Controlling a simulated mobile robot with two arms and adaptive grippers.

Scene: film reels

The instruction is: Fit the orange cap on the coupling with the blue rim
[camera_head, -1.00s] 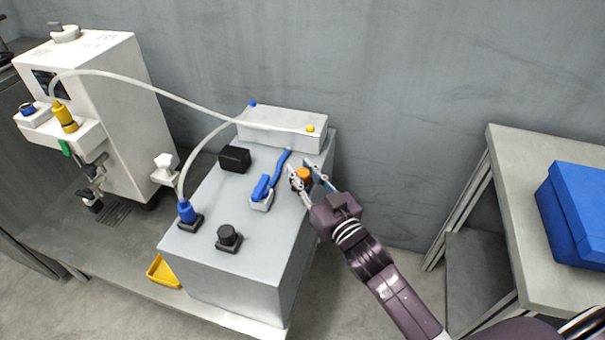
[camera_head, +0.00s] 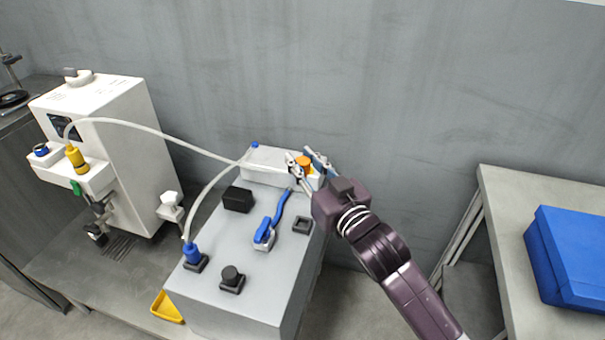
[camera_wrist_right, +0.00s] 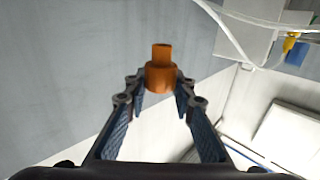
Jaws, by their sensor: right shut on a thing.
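The orange cap (camera_head: 304,161) is held between the fingertips of my right gripper (camera_head: 308,163), in the air over the back right of the grey box. In the right wrist view the cap (camera_wrist_right: 161,76) shows a wide base and a narrower stub, with the fingers (camera_wrist_right: 160,92) closed on both sides of it. The coupling with the blue rim (camera_head: 41,150) is at the far left, on the white machine's (camera_head: 105,125) ledge, well away from the gripper. Its opening faces up. My left gripper is not in view.
The grey box (camera_head: 225,285) carries an empty dark square socket (camera_head: 302,225), a blue-handled brush (camera_head: 268,228), a black block (camera_head: 238,199) and a black knob (camera_head: 231,278). A pale hose (camera_head: 150,128) arches from the yellow fitting (camera_head: 76,157). A blue case (camera_head: 570,255) lies right.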

